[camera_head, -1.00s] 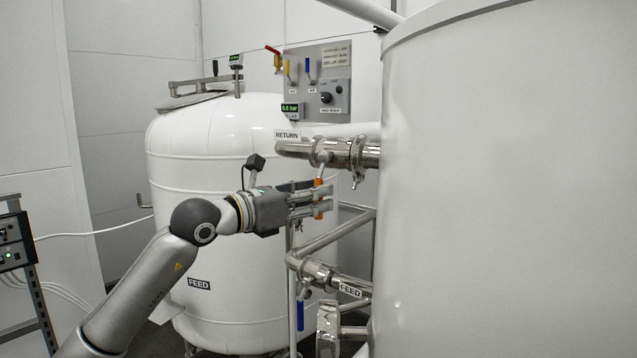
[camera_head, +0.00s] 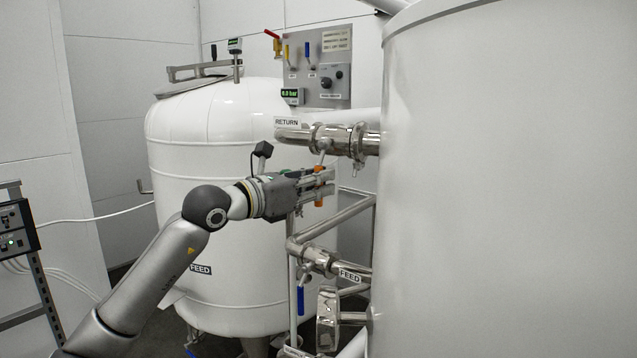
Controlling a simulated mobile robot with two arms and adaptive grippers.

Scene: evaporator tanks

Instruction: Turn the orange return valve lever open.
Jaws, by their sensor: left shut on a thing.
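The orange return valve lever (camera_head: 319,187) hangs down below the steel RETURN pipe (camera_head: 296,135), in the middle of the head view. My left gripper (camera_head: 322,184) comes in from the left with its fingers around the lever, shut on it. The fingers hide part of the orange handle. The lever's metal stem runs up to the valve on the pipe, just above the fingers. My right gripper is not in view.
A white tank (camera_head: 215,135) stands behind my left arm. A large white tank (camera_head: 510,190) fills the right side. Below the gripper are steel frame tubes, the FEED pipe (camera_head: 318,262) and a blue lever (camera_head: 300,300). A control panel (camera_head: 330,65) is behind.

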